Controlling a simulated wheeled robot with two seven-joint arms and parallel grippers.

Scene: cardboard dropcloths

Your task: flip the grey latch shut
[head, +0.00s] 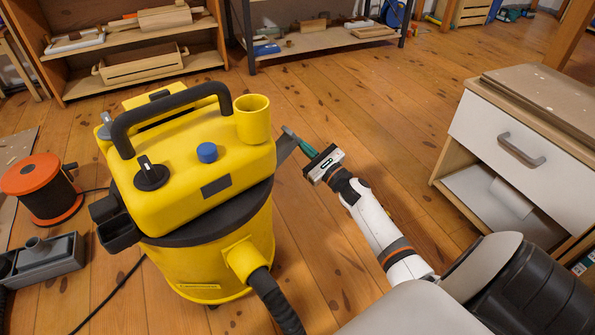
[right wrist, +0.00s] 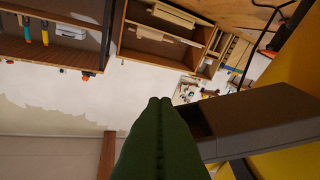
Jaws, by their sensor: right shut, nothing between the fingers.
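In the right wrist view the closed fingers (right wrist: 161,102) lie left of the latch. I cannot tell whether they touch it. My left gripper is not in view.
A black hose (head: 274,300) leaves the vacuum's front. An orange cable reel (head: 40,188) and a grey tool (head: 45,258) lie left. A white-drawer cabinet (head: 520,148) stands right, shelves (head: 150,68) behind. The wooden floor between vacuum and cabinet is clear except for my arm.

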